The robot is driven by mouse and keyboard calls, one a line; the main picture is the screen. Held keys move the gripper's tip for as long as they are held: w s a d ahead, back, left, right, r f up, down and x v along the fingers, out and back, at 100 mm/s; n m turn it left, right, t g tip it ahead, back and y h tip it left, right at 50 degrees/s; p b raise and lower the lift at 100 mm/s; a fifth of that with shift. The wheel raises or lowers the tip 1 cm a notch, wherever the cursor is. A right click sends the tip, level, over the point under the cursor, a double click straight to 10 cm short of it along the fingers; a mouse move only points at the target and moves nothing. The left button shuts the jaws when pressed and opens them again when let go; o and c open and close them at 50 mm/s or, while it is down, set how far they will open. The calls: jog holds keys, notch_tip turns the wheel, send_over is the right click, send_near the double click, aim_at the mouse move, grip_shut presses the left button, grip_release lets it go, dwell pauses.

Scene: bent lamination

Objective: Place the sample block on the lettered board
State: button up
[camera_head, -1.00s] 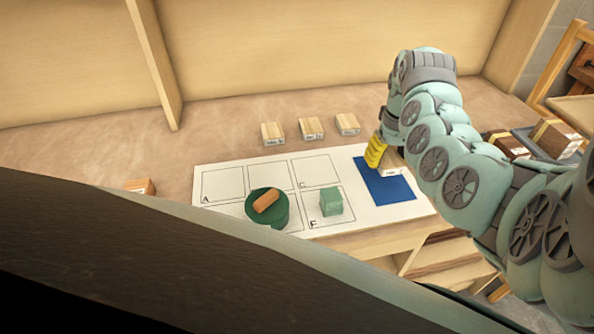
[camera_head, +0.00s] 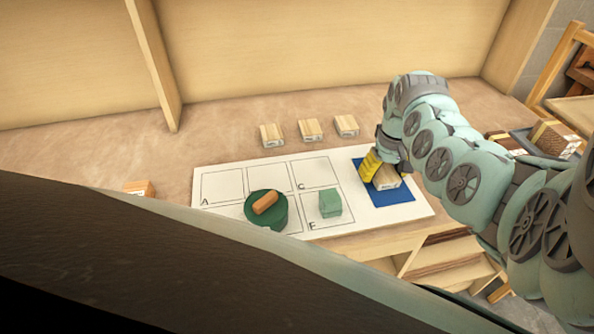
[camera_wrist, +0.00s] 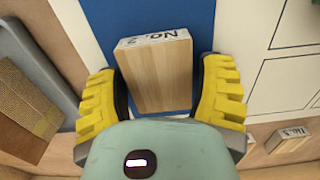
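A pale wooden block (camera_wrist: 158,78) labelled No. 2 is between the two yellow fingers of my gripper (camera_wrist: 160,85), with the dark pads close against its sides. The head view also shows the block (camera_head: 387,178) and my gripper (camera_head: 376,171) over the blue patch. Whether the block touches the patch is unclear. The white lettered board (camera_head: 228,187) has outlined cells, with A, C and F legible. The blue patch (camera_head: 397,195) is at its right end. No block is plainly marked as the sample.
A green disc (camera_head: 278,217) bearing an orange piece (camera_head: 264,203) and a green cube (camera_head: 330,204) occupy the front cells. Several wooden blocks, including one at back right (camera_head: 345,125), stand behind the board. The A cell is clear. A tray (camera_head: 522,140) is at right.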

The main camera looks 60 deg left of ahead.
aim_at(384, 171)
jog(key=o, duration=0.3)
notch_tip(384, 171, up, 12)
jog(key=shift+r+p, duration=0.2)
jog(key=shift+p, duration=0.25)
dwell(0.3)
